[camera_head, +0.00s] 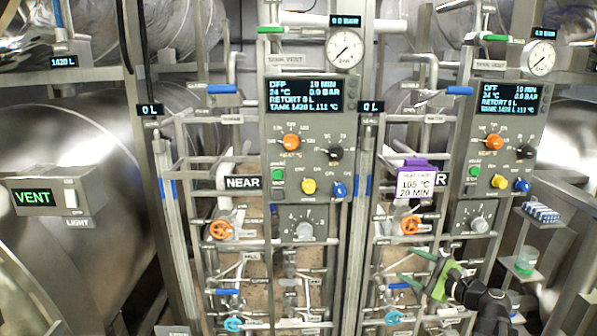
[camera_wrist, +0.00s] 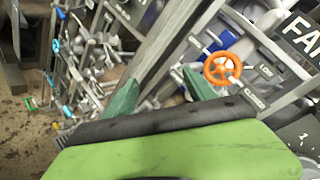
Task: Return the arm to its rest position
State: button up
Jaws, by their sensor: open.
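My gripper (camera_head: 420,268) shows at the lower right of the head view, in front of the pipework of the right-hand panel. Its two green fingers stand apart with nothing between them. In the wrist view my gripper (camera_wrist: 160,92) also has its green fingers spread and empty. An orange handwheel (camera_wrist: 222,68) lies just beyond the right finger in that view; I cannot tell the exact gap. My dark arm runs to the lower right of the head view.
Two control panels (camera_head: 303,150) (camera_head: 500,140) stand side by side with knobs and gauges. A purple-topped tag (camera_head: 412,182) hangs by the right one. Orange handwheels (camera_head: 221,230) and blue-handled valves (camera_head: 228,291) crowd the pipes. A small shelf with a green-based jar (camera_head: 525,262) is at right.

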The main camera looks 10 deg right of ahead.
jog(key=s+a+f+n+g, duration=0.1)
jog(key=a+f+n+g, duration=0.25)
jog(key=a, duration=0.65)
jog(key=a+f+n+g+y, duration=0.1)
jog(key=a+f+n+g, duration=0.3)
jog(key=a, duration=0.7)
jog(key=s+a+f+n+g, duration=0.1)
jog(key=a+f+n+g, duration=0.3)
jog(key=a, duration=0.6)
jog(key=s+a+f+n+g+h, duration=0.1)
jog(key=s+a+f+n+h, duration=0.3)
jog(key=f, duration=0.3)
jog(key=s+d+f+n+g+h, duration=0.2)
jog(key=s+d+n+h, duration=0.2)
jog(key=d, duration=0.6)
jog(key=shift+s+d+n, duration=0.25)
jog(key=shift+s+n, duration=0.4)
jog(key=shift+s, duration=0.2)
